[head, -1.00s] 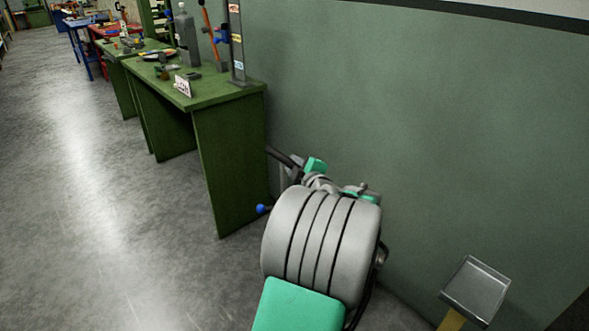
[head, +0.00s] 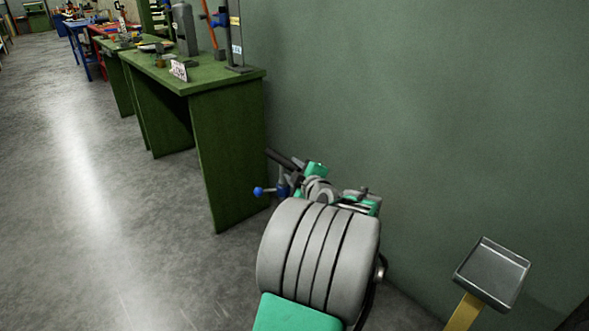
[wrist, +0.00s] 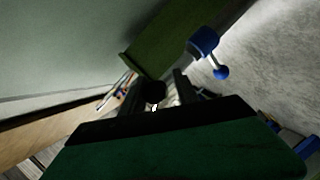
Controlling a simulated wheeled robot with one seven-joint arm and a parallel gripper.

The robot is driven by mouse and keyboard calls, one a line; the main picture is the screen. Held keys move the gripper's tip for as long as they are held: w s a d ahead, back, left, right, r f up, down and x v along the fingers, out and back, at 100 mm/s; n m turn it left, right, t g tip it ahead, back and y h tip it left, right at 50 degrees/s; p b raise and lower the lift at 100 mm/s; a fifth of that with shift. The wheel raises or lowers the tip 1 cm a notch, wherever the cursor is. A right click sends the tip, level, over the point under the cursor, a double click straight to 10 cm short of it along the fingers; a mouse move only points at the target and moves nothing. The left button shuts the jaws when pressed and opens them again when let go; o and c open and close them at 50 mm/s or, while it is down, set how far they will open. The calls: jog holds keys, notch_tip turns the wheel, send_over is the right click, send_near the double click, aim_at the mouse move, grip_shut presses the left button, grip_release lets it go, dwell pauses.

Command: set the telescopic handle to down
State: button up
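A blue part (head: 283,185) with a ball-ended lever (head: 258,191) is beside the near end of the green bench in the head view. It also shows in the wrist view, upper right, as a blue collar (wrist: 204,41) with a short rod and blue ball. I cannot tell whether this is the telescopic handle. My gripper (wrist: 157,92) has two dark fingers standing apart, with the blue part to one side, not between them. A dark rounded shape shows between the fingers, too dim to identify. In the head view my arm hides most of the gripper.
The green bench (head: 225,150) stands against the green wall, carrying a grey bottle-like item (head: 185,30), a sign (head: 179,70) and a labelled post (head: 236,40). A metal tray (head: 492,272) on a yellow leg is at lower right. Floor on the left is clear.

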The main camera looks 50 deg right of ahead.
jog(key=shift+o, duration=0.9)
jog(key=shift+r, duration=0.1)
jog(key=shift+s+a+r, duration=0.1)
jog(key=shift+s, duration=0.15)
jog(key=p+v, duration=0.1)
jog(key=v, duration=0.6)
jog(key=shift+s+a, duration=0.1)
